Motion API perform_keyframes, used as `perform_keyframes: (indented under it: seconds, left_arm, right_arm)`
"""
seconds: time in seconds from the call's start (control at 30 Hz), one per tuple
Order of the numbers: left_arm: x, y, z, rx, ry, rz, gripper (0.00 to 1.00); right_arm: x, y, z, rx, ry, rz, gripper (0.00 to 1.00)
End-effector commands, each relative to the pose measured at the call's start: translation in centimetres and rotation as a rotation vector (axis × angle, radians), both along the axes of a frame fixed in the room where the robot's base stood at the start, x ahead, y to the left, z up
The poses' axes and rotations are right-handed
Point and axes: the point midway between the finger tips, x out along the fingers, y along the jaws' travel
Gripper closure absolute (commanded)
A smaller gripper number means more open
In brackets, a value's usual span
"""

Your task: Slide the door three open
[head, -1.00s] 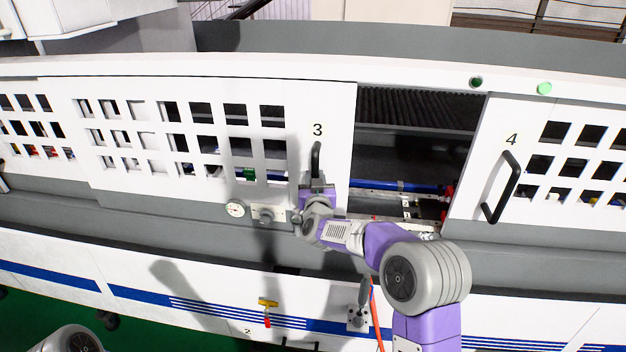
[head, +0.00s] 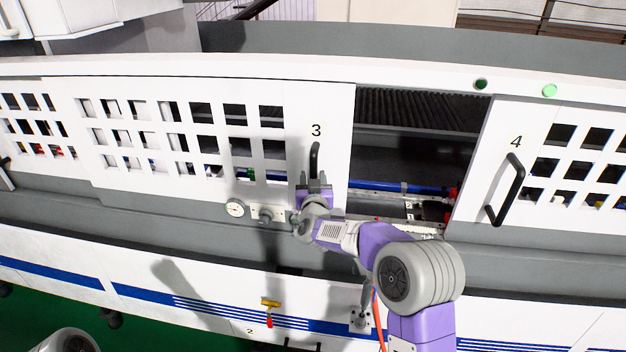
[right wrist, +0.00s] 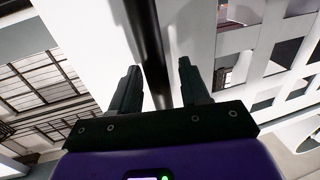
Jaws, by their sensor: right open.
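Door three (head: 335,130) is a white sliding panel with square windows, marked 3, with a dark opening to its right. Its black vertical handle (head: 315,158) is near its right edge. My right gripper (head: 315,187) is at the lower part of this handle. In the right wrist view the open fingers (right wrist: 158,85) stand either side of the black handle bar (right wrist: 150,40), with gaps visible; I cannot tell whether either finger touches it. My left gripper is not in view.
Door four (head: 515,165), with its own black handle (head: 505,190), bounds the opening on the right. Inside are a blue bar (head: 385,186) and dark machinery.

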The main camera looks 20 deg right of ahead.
Motion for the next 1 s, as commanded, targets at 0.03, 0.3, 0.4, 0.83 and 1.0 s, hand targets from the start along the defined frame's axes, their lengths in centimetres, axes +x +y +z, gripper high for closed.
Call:
perform_keyframes:
  seconds: [0.03,0.3,0.4,0.83,1.0]
  left_arm:
    - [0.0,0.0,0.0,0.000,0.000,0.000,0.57]
    - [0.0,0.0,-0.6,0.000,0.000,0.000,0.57]
    - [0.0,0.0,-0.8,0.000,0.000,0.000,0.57]
    - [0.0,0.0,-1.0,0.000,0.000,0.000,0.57]
    - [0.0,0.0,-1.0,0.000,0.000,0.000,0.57]
  right_arm:
    - [-0.2,0.1,0.0,0.000,0.000,0.000,0.54]
    - [-3.2,1.0,0.0,0.000,0.001,0.003,0.54]
    - [-4.6,1.4,0.0,0.001,0.001,0.002,0.54]
    - [-7.3,2.1,0.0,0.000,0.000,0.001,0.54]
    - [-7.2,2.1,0.0,0.000,0.000,0.001,0.54]
